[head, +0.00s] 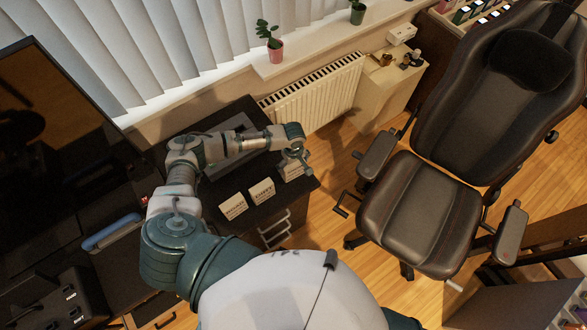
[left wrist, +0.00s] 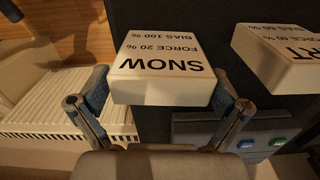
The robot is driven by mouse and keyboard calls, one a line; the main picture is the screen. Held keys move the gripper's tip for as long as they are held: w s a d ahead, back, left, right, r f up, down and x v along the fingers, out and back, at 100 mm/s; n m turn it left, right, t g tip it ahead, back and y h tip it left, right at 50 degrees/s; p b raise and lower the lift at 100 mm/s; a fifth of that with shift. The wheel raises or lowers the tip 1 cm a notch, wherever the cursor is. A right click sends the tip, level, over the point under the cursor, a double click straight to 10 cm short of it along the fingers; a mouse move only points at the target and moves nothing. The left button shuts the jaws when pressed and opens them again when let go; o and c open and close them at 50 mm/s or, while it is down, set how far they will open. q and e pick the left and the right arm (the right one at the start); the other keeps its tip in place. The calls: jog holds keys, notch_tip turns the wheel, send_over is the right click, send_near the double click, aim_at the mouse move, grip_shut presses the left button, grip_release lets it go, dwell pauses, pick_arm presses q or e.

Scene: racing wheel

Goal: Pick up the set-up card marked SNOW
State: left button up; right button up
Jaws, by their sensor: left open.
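The SNOW card (left wrist: 160,68) is a thick cream block with black print, upside down in the left wrist view. It lies between the two fingers of my open left gripper (left wrist: 160,92); I cannot tell whether either finger touches it. In the head view the left gripper (head: 300,159) is over the right end of a row of cards, partly hiding the SNOW card (head: 291,172). The DIRT card (head: 262,191) stands beside it, and its edge shows at the right of the left wrist view (left wrist: 283,55). My right gripper is not in view.
Another card (head: 233,206) stands left of the DIRT card on the dark cabinet top (head: 247,217). A white radiator (head: 318,92) is behind it. A black chair (head: 425,205) stands to the right, with open wooden floor between.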

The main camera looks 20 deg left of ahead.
pick_arm(q)
jog(key=c, duration=0.9)
jog(key=shift+o, duration=0.2)
jog(key=shift+r, duration=0.15)
